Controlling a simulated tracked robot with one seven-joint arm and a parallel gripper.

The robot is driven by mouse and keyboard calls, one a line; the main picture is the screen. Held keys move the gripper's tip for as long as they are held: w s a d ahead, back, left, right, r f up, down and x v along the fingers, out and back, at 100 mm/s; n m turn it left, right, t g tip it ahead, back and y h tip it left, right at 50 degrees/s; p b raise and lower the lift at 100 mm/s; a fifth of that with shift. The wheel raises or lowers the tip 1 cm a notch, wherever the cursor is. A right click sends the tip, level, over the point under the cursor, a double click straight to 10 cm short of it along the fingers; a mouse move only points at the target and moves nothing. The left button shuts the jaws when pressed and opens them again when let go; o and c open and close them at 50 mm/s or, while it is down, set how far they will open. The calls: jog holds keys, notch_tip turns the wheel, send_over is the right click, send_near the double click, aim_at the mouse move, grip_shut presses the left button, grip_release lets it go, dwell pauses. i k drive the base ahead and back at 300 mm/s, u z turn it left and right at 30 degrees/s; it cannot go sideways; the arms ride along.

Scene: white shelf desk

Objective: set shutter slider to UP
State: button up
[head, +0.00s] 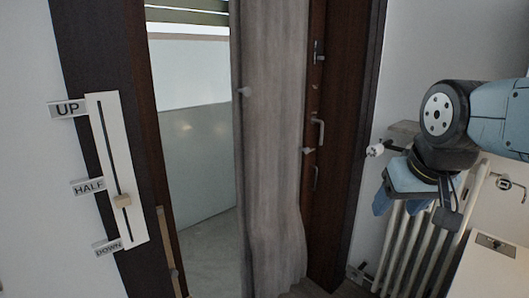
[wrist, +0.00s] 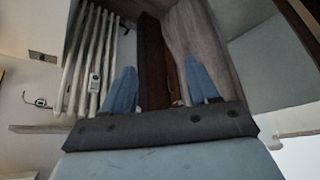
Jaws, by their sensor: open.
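The shutter slider is a white vertical panel (head: 108,150) with a dark slot, fixed on the dark frame at the left in the head view. Its beige knob (head: 122,201) sits between the HALF label (head: 89,186) and the DOWN label (head: 107,248), a little below HALF. The UP label (head: 68,109) is at the panel's top left. My gripper (head: 396,207) is at the right of the head view, far from the slider, in front of the radiator. In the wrist view its two blue fingers (wrist: 160,92) are apart with nothing between them. The slider is not in the wrist view.
A grey curtain (head: 272,140) hangs between the slider and my gripper, beside a glass pane (head: 195,150). A dark door frame with handles (head: 319,133) is right of the curtain. A white radiator (head: 405,240) and a white surface (head: 480,270) are at the lower right.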

aim_at(121, 201)
jog(key=u, duration=1.75)
jog(key=k, duration=0.9)
jog(key=i, duration=0.85)
jog(key=z, duration=0.05)
